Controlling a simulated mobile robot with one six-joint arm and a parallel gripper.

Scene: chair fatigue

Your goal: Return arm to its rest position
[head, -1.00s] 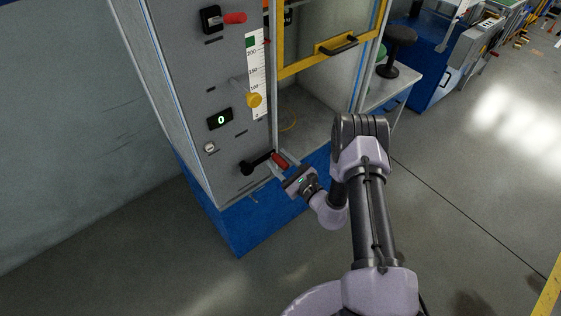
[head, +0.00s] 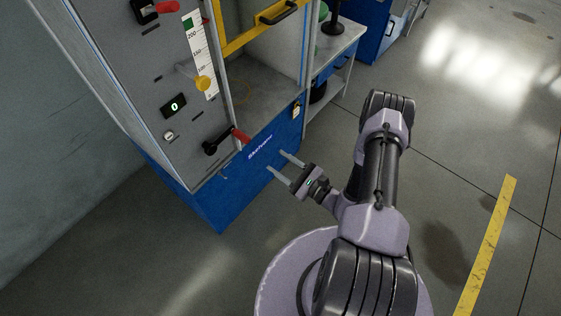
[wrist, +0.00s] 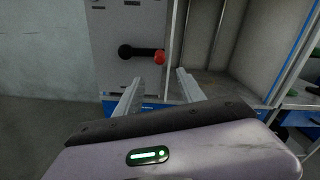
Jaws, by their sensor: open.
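My gripper (head: 280,166) is open and empty, in front of the blue base of the test machine (head: 225,205). It is to the right of and below the black lever with the red grip (head: 241,136), and apart from it. In the wrist view my two fingers (wrist: 157,92) point toward the machine, and the lever's red end (wrist: 159,57) shows beyond them. My arm bends at the elbow to the right of the gripper.
A yellow-framed door (head: 236,38) is above. A side table (head: 335,48) stands at the back. Floor at the right is clear, with a yellow line (head: 487,250).

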